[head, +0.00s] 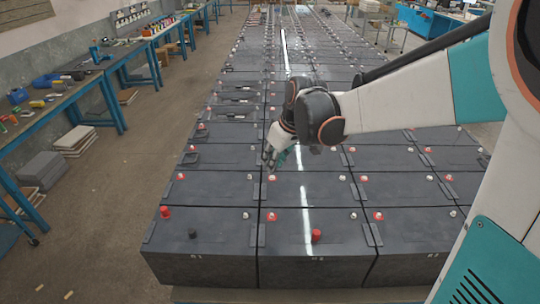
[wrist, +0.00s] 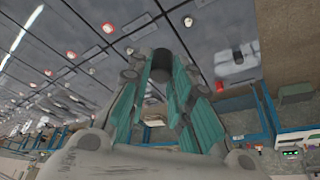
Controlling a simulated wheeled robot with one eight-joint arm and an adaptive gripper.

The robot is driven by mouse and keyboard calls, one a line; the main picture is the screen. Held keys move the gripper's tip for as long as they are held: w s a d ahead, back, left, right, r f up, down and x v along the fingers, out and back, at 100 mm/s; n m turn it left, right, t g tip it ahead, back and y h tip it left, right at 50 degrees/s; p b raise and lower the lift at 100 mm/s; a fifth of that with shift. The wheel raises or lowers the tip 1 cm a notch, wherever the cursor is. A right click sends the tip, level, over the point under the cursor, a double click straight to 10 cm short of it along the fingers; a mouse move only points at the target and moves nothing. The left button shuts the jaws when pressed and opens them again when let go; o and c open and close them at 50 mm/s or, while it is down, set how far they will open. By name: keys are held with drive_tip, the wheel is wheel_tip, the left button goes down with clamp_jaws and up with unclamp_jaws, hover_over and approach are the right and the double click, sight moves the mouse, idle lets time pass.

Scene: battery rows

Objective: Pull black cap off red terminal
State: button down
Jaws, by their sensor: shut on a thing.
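My gripper (head: 272,156) is in the middle of the head view, above the near battery rows. In the wrist view my gripper (wrist: 163,72) has its teal fingers closed around a black cap (wrist: 161,60), a dark short cylinder. The cap is hidden or too small to make out in the head view. A red terminal with a pale post (head: 272,178) shows just below the gripper in the head view. The cap looks apart from both.
Dark battery rows (head: 208,255) fill the middle of the floor. A loose red cap (head: 316,235), another red cap (head: 165,212) and a small black piece (head: 192,234) are on the front batteries. Blue workbenches (head: 60,112) line the left wall.

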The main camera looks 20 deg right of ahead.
drive_tip(key=shift+r+p, duration=1.65)
drive_tip(key=shift+r, duration=0.75)
